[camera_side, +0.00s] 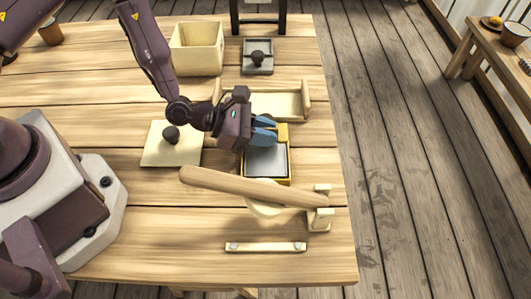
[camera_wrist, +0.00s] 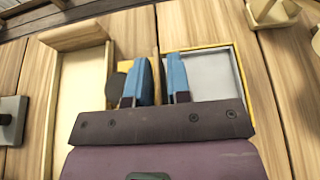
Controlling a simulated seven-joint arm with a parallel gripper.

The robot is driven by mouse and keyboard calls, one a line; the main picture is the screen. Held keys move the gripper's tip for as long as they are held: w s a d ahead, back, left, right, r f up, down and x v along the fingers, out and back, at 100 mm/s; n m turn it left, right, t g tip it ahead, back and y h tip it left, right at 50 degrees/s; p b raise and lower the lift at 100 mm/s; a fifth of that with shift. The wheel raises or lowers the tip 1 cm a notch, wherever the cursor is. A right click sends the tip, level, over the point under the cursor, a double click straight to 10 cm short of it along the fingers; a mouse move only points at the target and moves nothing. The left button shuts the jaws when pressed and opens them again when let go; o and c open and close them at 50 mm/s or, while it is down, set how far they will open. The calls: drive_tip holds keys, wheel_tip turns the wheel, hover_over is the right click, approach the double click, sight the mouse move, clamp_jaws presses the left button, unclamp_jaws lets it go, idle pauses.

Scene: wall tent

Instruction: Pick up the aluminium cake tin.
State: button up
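A grey, metal-looking square (camera_side: 266,161), which looks like the aluminium cake tin, sits within a yellow-edged frame (camera_side: 290,165) near the table's right side. The grey square also shows in the wrist view (camera_wrist: 208,76), to the right of my fingers. My gripper (camera_side: 264,128) has blue fingertips and is at the far edge of the grey square. In the wrist view, my gripper (camera_wrist: 160,80) shows a narrow gap between its fingers, with a thin yellowish wall in line with the gap. I cannot tell whether the fingers touch it. The lower fingertips are partly hidden.
A shallow wooden tray (camera_side: 290,104) lies just beyond my gripper. A thick wooden rod (camera_side: 240,185) crosses in front of the frame, its right end near a small stand (camera_side: 320,215). A knobbed cream board (camera_side: 165,155), cream box (camera_side: 197,48) and knobbed grey lid (camera_side: 257,66) surround.

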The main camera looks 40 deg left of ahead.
clamp_jaws()
drive_tip(key=shift+r, duration=0.1)
